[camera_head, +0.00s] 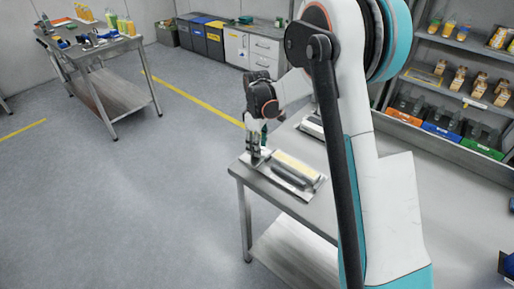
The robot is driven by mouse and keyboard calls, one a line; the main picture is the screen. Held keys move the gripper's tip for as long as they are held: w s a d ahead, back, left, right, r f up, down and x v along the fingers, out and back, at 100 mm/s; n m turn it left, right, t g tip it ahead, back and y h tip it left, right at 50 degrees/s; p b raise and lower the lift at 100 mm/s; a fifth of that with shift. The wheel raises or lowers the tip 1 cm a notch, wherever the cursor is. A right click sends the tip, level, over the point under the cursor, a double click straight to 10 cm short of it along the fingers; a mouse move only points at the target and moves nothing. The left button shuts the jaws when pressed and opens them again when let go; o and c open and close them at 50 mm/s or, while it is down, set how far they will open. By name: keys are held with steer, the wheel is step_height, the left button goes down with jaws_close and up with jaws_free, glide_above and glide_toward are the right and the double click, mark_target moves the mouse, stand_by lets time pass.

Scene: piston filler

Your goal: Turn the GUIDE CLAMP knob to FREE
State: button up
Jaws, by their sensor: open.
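My gripper (255,151) is at the end of my arm, pointing down over the near left corner of a steel table (323,220). It is open, and its fingertips are at or just above a flat grey plate (287,179) with a dark bar and a pale yellow strip. I cannot tell whether the fingers touch anything. The GUIDE CLAMP knob and its FREE mark cannot be made out; the gripper and my arm cover part of this area.
A second steel table (110,43) with bottles stands at the back left. Bins (198,38) and a white cabinet (252,46) line the back wall. Shelves (440,85) with jars and coloured boxes stand at the right. The grey floor (110,210) at left is clear.

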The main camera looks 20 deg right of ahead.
step_height(320, 180, up, 10)
stand_by(0.4)
steer(key=shift+r, duration=0.1)
